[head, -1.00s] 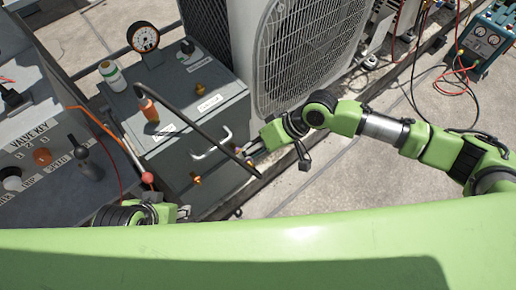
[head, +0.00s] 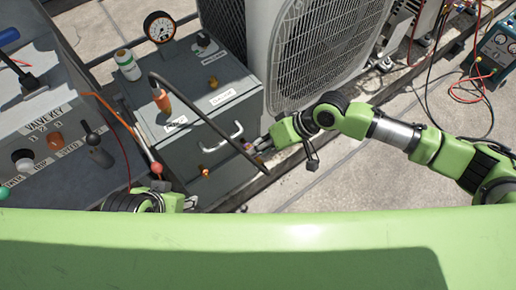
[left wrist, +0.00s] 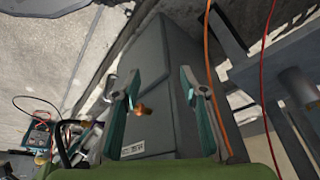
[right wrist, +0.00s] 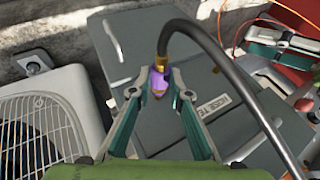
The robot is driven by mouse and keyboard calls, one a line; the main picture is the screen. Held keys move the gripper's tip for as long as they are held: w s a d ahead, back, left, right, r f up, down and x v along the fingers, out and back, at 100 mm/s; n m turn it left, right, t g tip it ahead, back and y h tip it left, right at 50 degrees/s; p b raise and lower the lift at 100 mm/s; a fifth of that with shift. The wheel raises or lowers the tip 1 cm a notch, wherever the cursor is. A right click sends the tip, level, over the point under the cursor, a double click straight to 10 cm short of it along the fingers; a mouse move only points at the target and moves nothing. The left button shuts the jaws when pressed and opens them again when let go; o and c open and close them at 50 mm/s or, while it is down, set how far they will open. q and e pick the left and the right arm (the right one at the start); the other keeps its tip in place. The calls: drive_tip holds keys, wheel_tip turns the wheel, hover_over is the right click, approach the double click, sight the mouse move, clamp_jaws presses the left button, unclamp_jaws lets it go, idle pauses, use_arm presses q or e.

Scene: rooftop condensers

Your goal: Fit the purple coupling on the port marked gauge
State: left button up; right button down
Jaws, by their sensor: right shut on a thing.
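The purple coupling (right wrist: 157,80) is on the end of a black hose (right wrist: 215,52), with brass above it. My right gripper (right wrist: 160,88) is shut on it, beside the front of the grey box (head: 190,130). In the head view my right gripper (head: 256,147) is right of the box's handle. Brass fittings show on the box's top (head: 213,82) and front (head: 205,172).
A round gauge (head: 160,27) and a white-green bottle (head: 127,64) stand at the box's back. A condenser (head: 325,55) is behind my right arm. A panel with knobs (head: 55,141) is at left. The hose arches over the box.

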sight(261, 161)
use_arm(q)
drive_tip(key=shift+s+r, duration=0.1)
drive_tip(key=shift+s, duration=0.05)
use_arm(e)
drive_tip(key=shift+s+d, duration=0.15)
drive_tip(key=shift+s, duration=0.05)
